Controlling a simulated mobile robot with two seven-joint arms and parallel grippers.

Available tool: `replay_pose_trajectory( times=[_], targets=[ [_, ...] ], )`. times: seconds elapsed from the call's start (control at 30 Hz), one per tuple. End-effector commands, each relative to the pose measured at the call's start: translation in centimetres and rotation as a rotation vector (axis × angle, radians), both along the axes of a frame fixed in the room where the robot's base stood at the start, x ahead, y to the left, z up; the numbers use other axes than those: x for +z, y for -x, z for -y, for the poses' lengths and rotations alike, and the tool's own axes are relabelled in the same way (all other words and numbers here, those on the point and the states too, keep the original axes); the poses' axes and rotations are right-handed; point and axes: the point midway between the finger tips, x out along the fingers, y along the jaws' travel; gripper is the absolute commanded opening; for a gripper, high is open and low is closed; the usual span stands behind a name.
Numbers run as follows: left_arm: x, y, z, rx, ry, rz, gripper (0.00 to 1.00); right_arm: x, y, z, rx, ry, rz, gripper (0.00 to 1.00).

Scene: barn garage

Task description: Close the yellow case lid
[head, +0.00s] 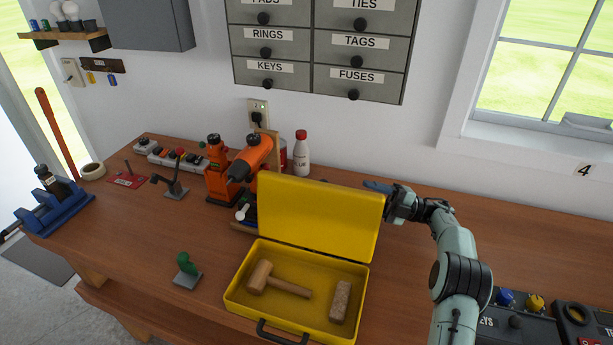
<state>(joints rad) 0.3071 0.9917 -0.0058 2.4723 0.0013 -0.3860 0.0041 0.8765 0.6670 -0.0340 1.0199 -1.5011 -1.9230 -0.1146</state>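The yellow case (233,297) sits on the wooden workbench with its lid (318,222) standing open, raised at the back. A wooden mallet (278,281) and a brown block (340,301) lie inside the case. A dark handle (281,333) is on its front side. My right gripper (376,186) is at the lid's top right corner, its bluish fingertips pointing left at or just behind the top edge. I cannot tell whether it touches the lid or how far the fingers are apart. My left gripper is not in view.
An orange drill (252,158) and a white bottle (301,155) stand behind the case. A small green item on a grey base (187,271) is to its left. Dark cases (515,325) lie at the lower right. The bench (540,250) right of my arm is clear.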

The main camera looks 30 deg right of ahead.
Motion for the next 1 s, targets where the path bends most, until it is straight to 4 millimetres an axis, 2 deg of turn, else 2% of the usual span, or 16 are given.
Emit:
replay_pose_trajectory(
  times=[0.17,0.5,0.7,1.0],
  targets=[
    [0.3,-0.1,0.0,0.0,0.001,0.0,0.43,0.5,-0.9,-1.2,0.001,0.0,0.0,0.53],
    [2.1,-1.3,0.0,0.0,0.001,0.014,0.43,2.7,-5.0,-6.6,0.003,-0.001,0.0,0.53],
    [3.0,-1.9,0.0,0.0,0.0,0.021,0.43,3.6,-6.8,-9.0,0.001,0.0,0.002,0.53],
    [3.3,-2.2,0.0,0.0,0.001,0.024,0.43,3.8,-7.7,-10.2,-0.001,0.001,0.0,0.53]
  ],
)
